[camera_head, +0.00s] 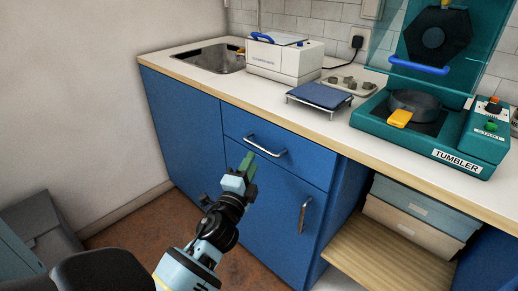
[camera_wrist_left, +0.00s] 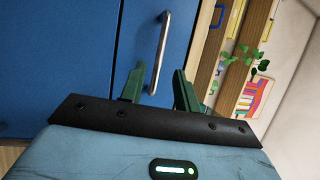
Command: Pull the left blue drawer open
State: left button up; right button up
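The left blue drawer (camera_head: 282,148) is shut, its front flush with the cabinet face. Its silver bar handle (camera_head: 265,147) is horizontal. My left gripper (camera_head: 248,164) is close to the drawer front, near the handle's left end. In the left wrist view the gripper (camera_wrist_left: 159,90) has its two green fingers apart, with nothing held. There the handle (camera_wrist_left: 161,50) runs down between the fingers; whether they touch it I cannot tell. My right gripper is in neither view.
Below the drawer is a blue door with a vertical handle (camera_head: 305,214). The counter (camera_head: 214,83) above holds a sink, a white appliance (camera_head: 284,58), a blue scale (camera_head: 319,95) and a teal tumbler machine (camera_head: 433,139). An open shelf (camera_head: 370,254) with boxes is at right.

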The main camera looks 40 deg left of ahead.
aim_at(259, 146)
pick_arm(q)
jog(key=x, duration=0.7)
jog(key=shift+w+a, duration=0.1)
jog(key=shift+w, duration=0.1)
grip_shut()
